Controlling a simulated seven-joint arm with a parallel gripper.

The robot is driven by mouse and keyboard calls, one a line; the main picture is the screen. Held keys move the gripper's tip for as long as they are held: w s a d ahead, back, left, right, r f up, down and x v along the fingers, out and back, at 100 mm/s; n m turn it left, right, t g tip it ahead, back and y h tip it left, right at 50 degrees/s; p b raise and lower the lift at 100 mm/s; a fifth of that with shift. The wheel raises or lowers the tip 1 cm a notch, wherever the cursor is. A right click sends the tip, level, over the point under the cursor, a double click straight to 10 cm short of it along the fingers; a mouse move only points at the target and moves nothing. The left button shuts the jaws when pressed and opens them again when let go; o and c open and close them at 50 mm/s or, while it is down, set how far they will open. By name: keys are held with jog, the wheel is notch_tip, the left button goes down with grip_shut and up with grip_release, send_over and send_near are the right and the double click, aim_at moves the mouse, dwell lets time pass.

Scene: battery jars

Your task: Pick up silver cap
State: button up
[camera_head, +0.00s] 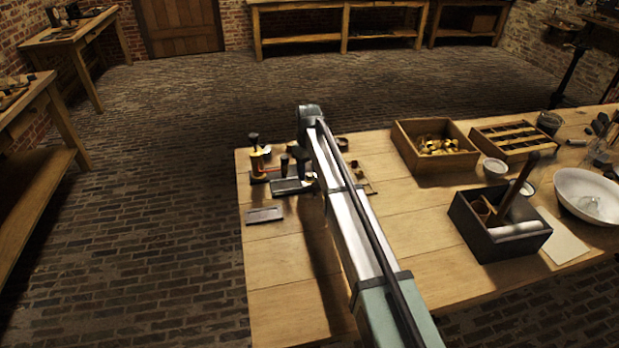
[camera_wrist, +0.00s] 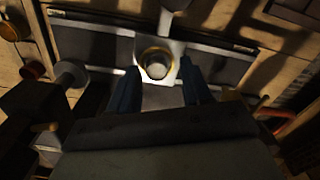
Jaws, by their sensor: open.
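In the wrist view, a small round silver piece with a brassy ring (camera_wrist: 157,65), which looks like the silver cap, sits on a pale square plate. My gripper (camera_wrist: 160,78) is open, with one dark blue finger on each side of this piece in the picture. A gap shows between the piece and each finger, and I cannot tell the height of the fingertips above it. In the head view, my arm reaches over the table's far left part, and the cap cannot be made out there.
The wooden table (camera_head: 275,262) has a flat dark plate (camera_head: 264,215) near its left edge. A small jar-like device (camera_head: 256,160) stands close to my gripper. To the right are a wooden box of brass parts (camera_head: 407,157), a black box (camera_head: 478,237) and a white bowl (camera_head: 572,203).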

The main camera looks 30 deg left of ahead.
jog(key=shift+f, duration=0.3)
grip_shut()
jog(key=shift+r, duration=0.1)
